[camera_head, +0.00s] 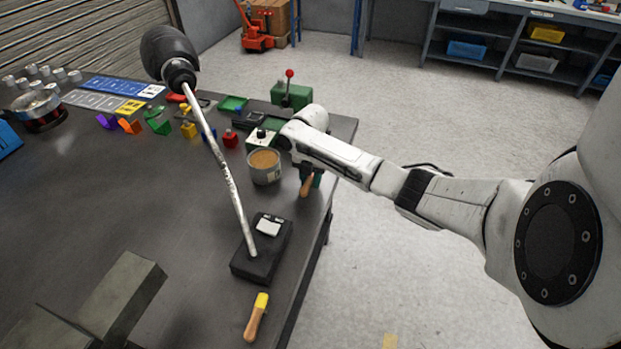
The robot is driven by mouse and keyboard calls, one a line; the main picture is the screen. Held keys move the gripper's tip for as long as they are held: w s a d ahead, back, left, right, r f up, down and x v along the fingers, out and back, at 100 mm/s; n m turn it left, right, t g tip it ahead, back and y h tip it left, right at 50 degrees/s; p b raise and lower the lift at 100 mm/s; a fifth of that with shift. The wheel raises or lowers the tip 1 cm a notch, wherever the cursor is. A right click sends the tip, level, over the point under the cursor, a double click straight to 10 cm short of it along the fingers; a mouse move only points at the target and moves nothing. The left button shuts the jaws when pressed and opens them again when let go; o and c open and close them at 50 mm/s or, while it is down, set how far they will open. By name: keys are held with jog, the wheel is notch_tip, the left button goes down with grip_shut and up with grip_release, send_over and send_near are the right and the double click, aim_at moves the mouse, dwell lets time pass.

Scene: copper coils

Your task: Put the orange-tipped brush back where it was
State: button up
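I cannot make out an orange tip on any brush. A wooden-handled tool with a yellow end (257,316) lies alone near the front right edge of the table. A second wooden handle (307,186) shows below my forearm at the table's right edge, beside something dark green; its other end is hidden. My arm reaches in from the right, and its wrist end, at my gripper (286,142), is over the table's far right part. The fingers cannot be made out, so I cannot tell if they hold anything.
A lamp (168,52) on a black base (262,250) rises across the table (150,210). A tin with brown contents (264,166) stands left of the wooden handle. Small coloured parts, trays and a red-knobbed green device (291,92) line the back. A grey block (120,290) is front left.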

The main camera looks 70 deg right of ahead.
jog(key=o, duration=0.4)
jog(key=shift+r, duration=0.1)
notch_tip(320, 180, up, 12)
jog(key=shift+r+b, duration=0.1)
jog(key=shift+b, duration=0.4)
